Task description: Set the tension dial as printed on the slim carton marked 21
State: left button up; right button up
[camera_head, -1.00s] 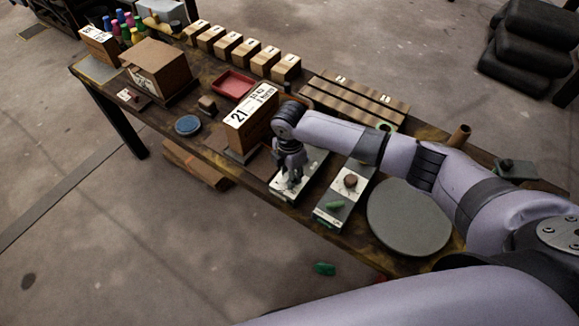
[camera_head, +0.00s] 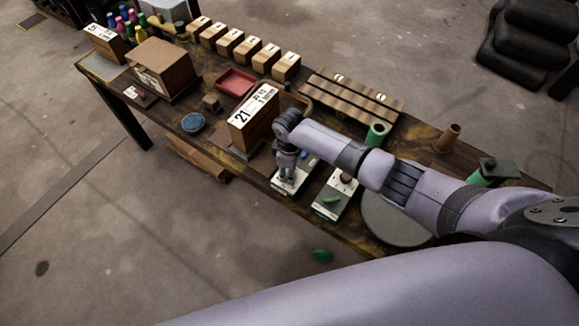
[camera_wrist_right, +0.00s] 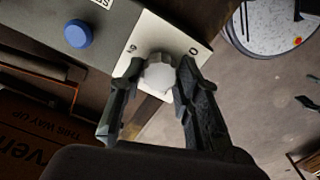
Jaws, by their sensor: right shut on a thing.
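The slim carton marked 21 (camera_head: 252,128) stands upright on the table, with a white label on top; its smaller print is too small to read surely. Right of it is a grey control box with a white plate (camera_head: 283,187). The plate also shows in the right wrist view (camera_wrist_right: 150,30), with a pale round dial (camera_wrist_right: 160,73) on it. My right gripper (camera_head: 287,178) is over this plate. In the right wrist view its fingers (camera_wrist_right: 155,82) are shut on the dial, one on each side. The dial's pointer cannot be made out. My left gripper is not in view.
A blue button (camera_wrist_right: 78,33) is on the same box. A second box with a green switch (camera_head: 332,199) stands just right. A grey round plate (camera_head: 385,225) is beyond it, partly under my arm. A red tray (camera_head: 236,81) and several small cartons stand farther back.

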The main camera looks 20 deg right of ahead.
jog(key=shift+m+p, duration=0.5)
jog(key=shift+m, duration=0.6)
jog(key=o, duration=1.1)
jog(key=shift+o, duration=0.2)
notch_tip(320, 180, up, 12)
jog(key=shift+s, duration=0.1)
